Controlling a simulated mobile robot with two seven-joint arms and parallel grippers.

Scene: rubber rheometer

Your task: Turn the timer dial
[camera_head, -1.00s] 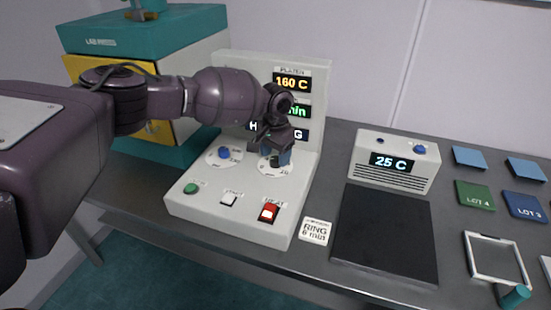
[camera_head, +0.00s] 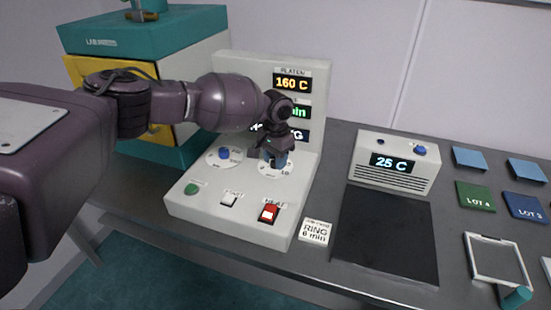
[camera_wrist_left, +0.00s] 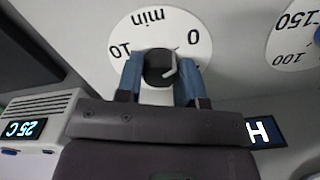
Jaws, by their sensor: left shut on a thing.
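The timer dial is a dark knob (camera_wrist_left: 158,68) with a light pointer on a white disc marked "min", 0 and 10, in the left wrist view. The two blue fingers of my left gripper (camera_wrist_left: 160,82) stand on either side of the knob, shut on it. In the head view my left gripper (camera_head: 272,158) comes down over the white timer disc (camera_head: 288,170) on the console's sloped panel and hides the knob. The console (camera_head: 230,190) also carries a blue temperature knob (camera_head: 224,153) to the left. My right gripper is not in view.
The console's displays include a platen screen (camera_head: 291,83) reading 160 C; others are partly covered by my arm. Below the dials are a green button (camera_head: 191,189), a white button (camera_head: 229,199) and a red switch (camera_head: 269,213). A card (camera_head: 315,232) reads "RING 6 min".

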